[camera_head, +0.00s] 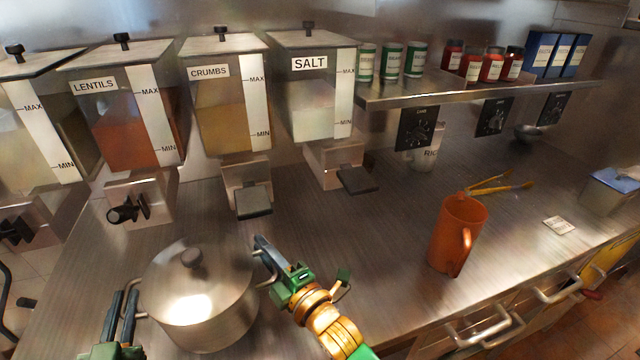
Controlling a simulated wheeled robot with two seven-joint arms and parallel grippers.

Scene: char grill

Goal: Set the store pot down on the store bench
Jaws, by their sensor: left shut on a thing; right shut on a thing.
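The store pot (205,312) is a steel pot with a lid and a dark round knob, at the lower left in the head view. My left gripper (130,308) is shut on its left handle. My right gripper (268,256) is shut on its right handle. The pot looks level and is over the steel store bench (350,240). Its base is partly hidden, so I cannot tell whether it touches the bench or is held just above it.
Dispensers for lentils (125,130), crumbs (230,125) and salt (312,105) stand behind the pot. An orange jug (455,240) stands to the right, with yellow tongs (495,187) behind it. A shelf (470,90) holds jars and boxes. The bench between pot and jug is clear.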

